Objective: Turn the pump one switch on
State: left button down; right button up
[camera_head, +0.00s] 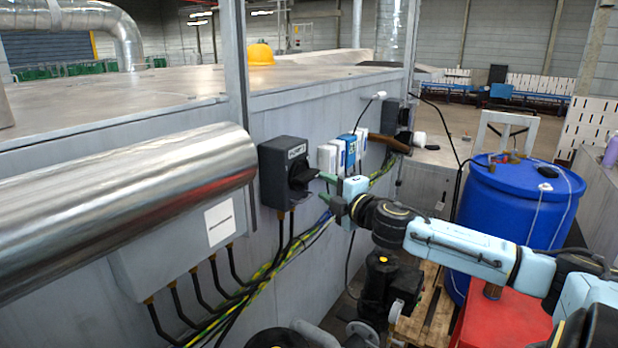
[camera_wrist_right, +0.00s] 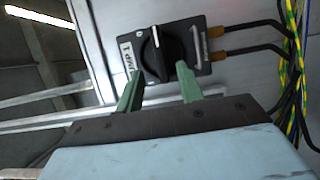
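The pump one switch is a dark box (camera_head: 272,178) with a black rotary knob and a white label, fixed to the grey metal wall. In the right wrist view the box (camera_wrist_right: 201,47) appears turned sideways, with its label reading "Pump 1". The knob (camera_wrist_right: 153,52) lies just beyond and between my green fingertips. My right gripper (camera_head: 323,187) is in front of the box, to its right in the head view. In the right wrist view the gripper (camera_wrist_right: 160,71) is open, with fingers apart. Contact with the knob cannot be told. My left gripper is out of view.
White and blue small boxes (camera_head: 349,151) are on the wall right of the switch. Cables (camera_head: 262,285) run below it. A large metal pipe (camera_head: 120,195) juts out at left. A blue barrel (camera_head: 517,205) and a red box (camera_head: 503,320) stand at right.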

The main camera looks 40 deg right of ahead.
aim_at(312, 177)
jog(key=w, duration=0.2)
jog(key=w+p, duration=0.1)
jog(key=w, duration=0.3)
jog(key=shift+d+r+p, duration=0.15)
jog(key=shift+d+p, duration=0.2)
jog(key=shift+p, duration=0.05)
jog(key=shift+w, duration=0.9)
grip_shut()
